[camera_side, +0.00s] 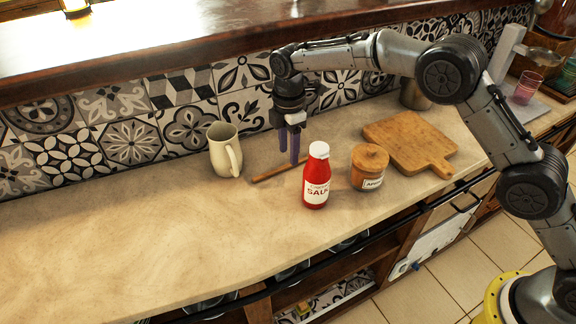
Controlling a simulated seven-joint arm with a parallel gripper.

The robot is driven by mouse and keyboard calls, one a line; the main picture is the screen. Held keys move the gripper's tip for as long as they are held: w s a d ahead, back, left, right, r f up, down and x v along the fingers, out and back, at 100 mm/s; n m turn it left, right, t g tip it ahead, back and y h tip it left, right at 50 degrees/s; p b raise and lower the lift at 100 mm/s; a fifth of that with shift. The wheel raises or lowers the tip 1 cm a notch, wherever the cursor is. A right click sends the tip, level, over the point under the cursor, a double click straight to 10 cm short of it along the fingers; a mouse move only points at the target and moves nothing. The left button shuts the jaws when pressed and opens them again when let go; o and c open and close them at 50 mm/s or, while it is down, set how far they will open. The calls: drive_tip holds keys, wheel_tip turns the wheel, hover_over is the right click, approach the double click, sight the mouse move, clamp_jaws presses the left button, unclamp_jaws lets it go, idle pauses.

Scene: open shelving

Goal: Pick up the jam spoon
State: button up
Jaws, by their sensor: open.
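A thin brown wooden stick, which looks like the jam spoon (270,174), lies on the counter between the cream mug and the red sauce bottle. Its right end passes close to my fingertips, and no bowl shape can be made out. My gripper (289,161) points down with its purple fingers open, over or just behind the right part of the stick. From this view I cannot tell how high the fingertips are or whether they touch the stick. Nothing shows between the fingers.
A cream mug (221,152) stands left of my gripper. A red sauce bottle (316,182) stands in front on the right, beside a lidded jam jar (368,170). A wooden board (408,141) lies further right. The tiled wall is close behind. The counter's left part (110,235) is clear.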

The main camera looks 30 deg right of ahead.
sight(288, 164)
wheel_tip(288, 164, down, 3)
drive_tip(key=shift+f, duration=0.2)
clamp_jaws()
idle(0.3)
